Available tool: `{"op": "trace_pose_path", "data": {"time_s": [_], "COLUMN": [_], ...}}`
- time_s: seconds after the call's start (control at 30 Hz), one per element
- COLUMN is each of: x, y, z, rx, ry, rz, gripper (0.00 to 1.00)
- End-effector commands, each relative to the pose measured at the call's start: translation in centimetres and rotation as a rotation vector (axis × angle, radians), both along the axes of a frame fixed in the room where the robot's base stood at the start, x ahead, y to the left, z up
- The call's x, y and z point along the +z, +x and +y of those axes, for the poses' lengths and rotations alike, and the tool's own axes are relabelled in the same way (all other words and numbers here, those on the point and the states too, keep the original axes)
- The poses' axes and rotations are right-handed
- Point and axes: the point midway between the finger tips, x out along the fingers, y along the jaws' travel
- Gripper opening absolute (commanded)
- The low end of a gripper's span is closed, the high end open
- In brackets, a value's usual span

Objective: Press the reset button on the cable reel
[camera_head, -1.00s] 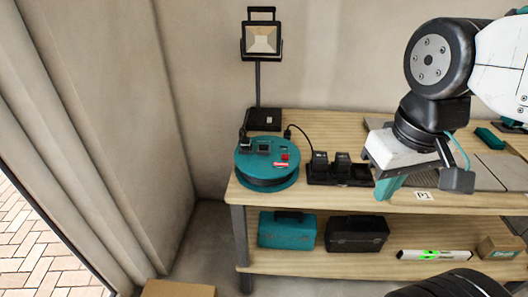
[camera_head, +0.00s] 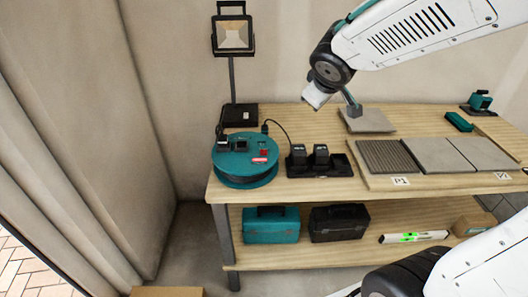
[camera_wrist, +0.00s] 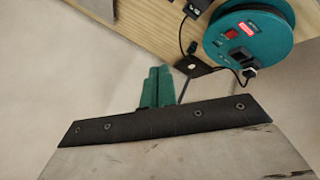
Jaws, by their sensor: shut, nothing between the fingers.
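The cable reel (camera_head: 244,168) is a teal drum with dark cable, lying flat on the left end of the bench. Its top bears dark sockets, a small red button (camera_head: 263,153) and a red label. In the wrist view, the reel (camera_wrist: 214,50) is at the upper right, with the red button (camera_wrist: 231,34) beside the red label. My gripper (camera_wrist: 157,80) has its teal fingers together and empty, apart from the reel. In the head view my wrist is raised above the bench, right of the reel; the fingers cannot be made out there.
A work light (camera_head: 232,38) on a pole stands behind the reel. A black charger (camera_head: 320,172) with battery packs sits right of it, with a cable between. Tiles (camera_head: 445,155) lie further right. Toolboxes (camera_head: 271,226) are on the lower shelf.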

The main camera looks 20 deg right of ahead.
Motion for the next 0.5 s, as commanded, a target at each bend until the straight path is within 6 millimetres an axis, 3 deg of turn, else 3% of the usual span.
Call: {"op": "trace_pose_path", "data": {"time_s": [0.03,0.1,0.2,0.4,0.5], "x": [-1.3,-2.8,-5.5,-9.8,-10.7], "y": [3.0,6.5,9.7,11.7,11.7], "z": [0.6,2.1,4.7,8.8,9.6], "rx": [0.097,0.249,0.455,0.727,0.783], "ry": [-0.025,-0.041,-0.029,0.038,0.058], "rz": [-0.019,-0.052,-0.069,-0.053,-0.046], "gripper": [0.0,0.0,0.0,0.0,0.0]}}
